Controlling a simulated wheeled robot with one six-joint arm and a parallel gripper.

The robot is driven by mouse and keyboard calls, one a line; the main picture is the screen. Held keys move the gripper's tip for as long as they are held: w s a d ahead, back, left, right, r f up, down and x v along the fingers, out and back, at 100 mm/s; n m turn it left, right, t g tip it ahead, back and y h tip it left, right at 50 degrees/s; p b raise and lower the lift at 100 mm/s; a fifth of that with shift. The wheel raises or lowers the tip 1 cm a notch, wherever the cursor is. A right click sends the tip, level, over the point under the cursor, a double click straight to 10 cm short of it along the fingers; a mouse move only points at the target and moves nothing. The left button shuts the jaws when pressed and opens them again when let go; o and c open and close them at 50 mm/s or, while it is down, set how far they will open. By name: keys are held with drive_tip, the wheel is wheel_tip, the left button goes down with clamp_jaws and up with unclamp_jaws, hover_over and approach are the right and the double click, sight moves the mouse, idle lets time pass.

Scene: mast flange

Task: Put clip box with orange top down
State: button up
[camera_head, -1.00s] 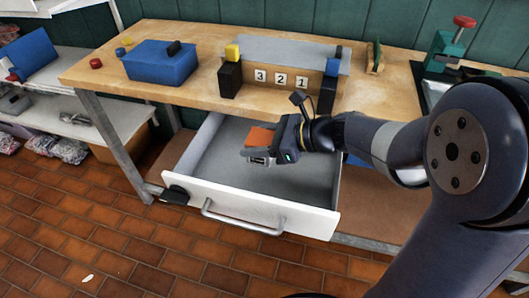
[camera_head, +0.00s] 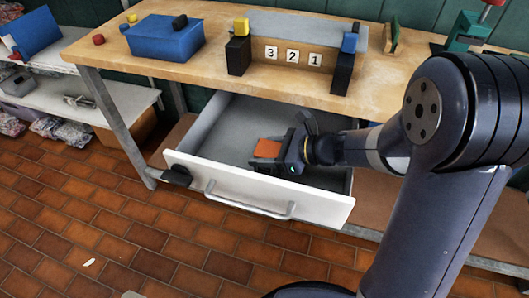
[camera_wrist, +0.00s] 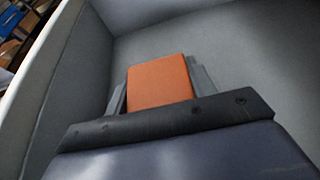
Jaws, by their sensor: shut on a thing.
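The clip box with the orange top (camera_head: 267,149) is between the fingers of my gripper (camera_head: 270,155), inside the open drawer (camera_head: 230,125). In the wrist view the orange top (camera_wrist: 160,80) faces the camera, with a grey finger of my gripper (camera_wrist: 160,85) on each side. My gripper is shut on the box, near the drawer's front panel. The box's underside is hidden, so I cannot tell whether it touches the drawer floor.
The white drawer front (camera_head: 240,188) with its handle (camera_head: 250,203) stands out below the wooden workbench (camera_head: 205,80). A blue box (camera_head: 163,38) and number cards 3, 2, 1 (camera_head: 293,55) are on the bench. The drawer's left part is clear.

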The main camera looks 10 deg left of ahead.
drive_tip(key=shift+f, duration=0.1)
drive_tip(key=o, duration=1)
drive_tip(key=shift+o, duration=0.2)
drive_tip(key=shift+r, duration=0.3)
drive_tip(key=p+v, duration=0.2)
drive_tip(key=v, duration=1)
drive_tip(key=shift+f+p, duration=0.2)
drive_tip(key=shift+p, duration=0.1)
